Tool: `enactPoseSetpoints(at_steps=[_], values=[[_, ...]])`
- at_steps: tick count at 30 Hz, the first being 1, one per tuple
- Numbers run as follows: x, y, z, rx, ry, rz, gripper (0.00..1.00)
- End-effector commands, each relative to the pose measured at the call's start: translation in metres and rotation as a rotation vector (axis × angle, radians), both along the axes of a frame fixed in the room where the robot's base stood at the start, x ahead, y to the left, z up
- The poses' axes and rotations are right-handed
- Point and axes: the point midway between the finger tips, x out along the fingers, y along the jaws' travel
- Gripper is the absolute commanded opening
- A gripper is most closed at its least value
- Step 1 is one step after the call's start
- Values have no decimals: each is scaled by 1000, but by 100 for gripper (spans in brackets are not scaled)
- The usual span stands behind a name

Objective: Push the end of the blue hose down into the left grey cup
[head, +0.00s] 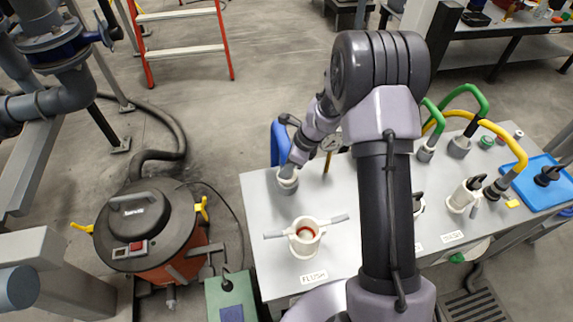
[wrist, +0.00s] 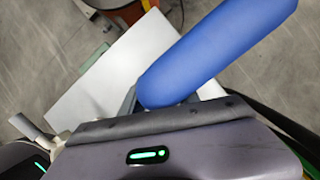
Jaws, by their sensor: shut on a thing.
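The blue hose (head: 281,146) rises beside my gripper at the table's far left. It fills the upper right of the wrist view (wrist: 215,55) as a thick blue tube. My gripper (head: 298,155) is shut on the hose, near its lower end. A pale grey cup (head: 287,187) stands directly below the gripper, near the table's left edge. A grey end piece shows at the cup's mouth; how deep it sits I cannot tell. My gripper's fingertips and the grip itself are hidden in both views.
A pale cup with two side handles (head: 304,250) stands nearer, behind the FLUSH label (head: 314,276). Green hoses (head: 466,90) and a yellow hose (head: 505,135) arch at the right, near a blue tray (head: 540,190). An orange-and-black vacuum (head: 150,235) stands on the floor at left.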

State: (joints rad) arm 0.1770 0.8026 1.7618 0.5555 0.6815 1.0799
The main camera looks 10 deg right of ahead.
Motion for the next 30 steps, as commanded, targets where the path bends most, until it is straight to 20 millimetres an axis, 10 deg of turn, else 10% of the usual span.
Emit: enactPoseSetpoints(at_steps=[7, 8, 11, 22, 30], values=[[0, 0, -1, 0, 0, 0, 0], [0, 0, -1, 0, 0, 0, 43], [0, 0, -1, 0, 0, 0, 63], [-1, -2, 5, 0, -1, 0, 63], [-10, -21, 60, 0, -3, -2, 63]])
